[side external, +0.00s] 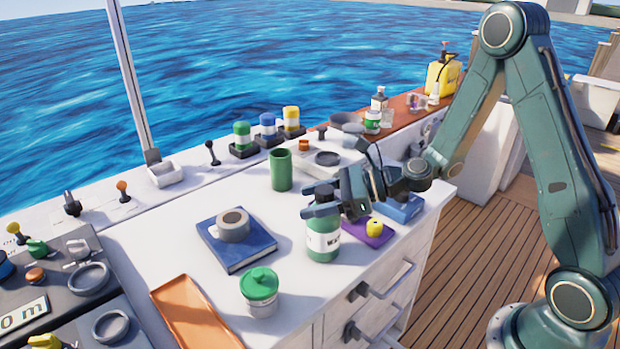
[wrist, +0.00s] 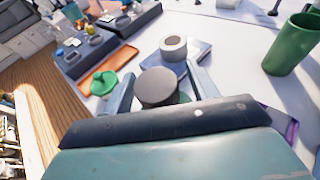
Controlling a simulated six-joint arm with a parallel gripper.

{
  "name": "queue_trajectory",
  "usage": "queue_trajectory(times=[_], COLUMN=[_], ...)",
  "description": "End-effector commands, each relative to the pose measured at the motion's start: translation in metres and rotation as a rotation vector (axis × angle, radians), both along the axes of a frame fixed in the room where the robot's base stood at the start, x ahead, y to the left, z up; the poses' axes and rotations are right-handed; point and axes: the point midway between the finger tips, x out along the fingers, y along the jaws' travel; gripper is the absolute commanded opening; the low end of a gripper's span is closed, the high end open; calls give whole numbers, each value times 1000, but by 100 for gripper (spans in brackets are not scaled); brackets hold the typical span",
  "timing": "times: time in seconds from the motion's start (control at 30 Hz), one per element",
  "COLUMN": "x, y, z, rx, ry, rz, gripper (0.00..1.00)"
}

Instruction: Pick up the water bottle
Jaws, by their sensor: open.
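The water bottle (side external: 323,236) is green with a white label and a dark cap. It stands upright on the white counter, near its front edge. My gripper (side external: 325,203) is at the top of the bottle, with its open fingers around the cap and neck area. In the wrist view the dark cap (wrist: 157,87) shows between the two fingertips of my gripper (wrist: 160,85). I cannot tell whether the fingers touch the bottle.
A mug (side external: 233,226) sits on a blue book (side external: 240,250) left of the bottle. A green-lidded jar (side external: 260,291) and orange tray (side external: 195,318) are nearer the front. A green cup (side external: 281,170) stands behind. A yellow item (side external: 375,227) is on a purple pad to the right.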

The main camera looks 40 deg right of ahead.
Motion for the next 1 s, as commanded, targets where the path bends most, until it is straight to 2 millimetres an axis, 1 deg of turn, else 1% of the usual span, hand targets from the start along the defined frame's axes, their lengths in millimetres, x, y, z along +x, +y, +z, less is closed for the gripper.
queue_trajectory(times=[0.23,0.27,0.3,0.37,0.4,0.53,0.57,1.0], x=[0,0,0,0,0,0,0,0], y=[0,0,0,0,0,0,0,0], z=[0,0,0,0,0,0,0,3], rx=[0,0,0,0,0,0,0,1], ry=[0,0,0,0,0,0,0,-2], rz=[0,0,0,0,0,0,0,0], gripper=[58,55,47,35,27,2,0,0])
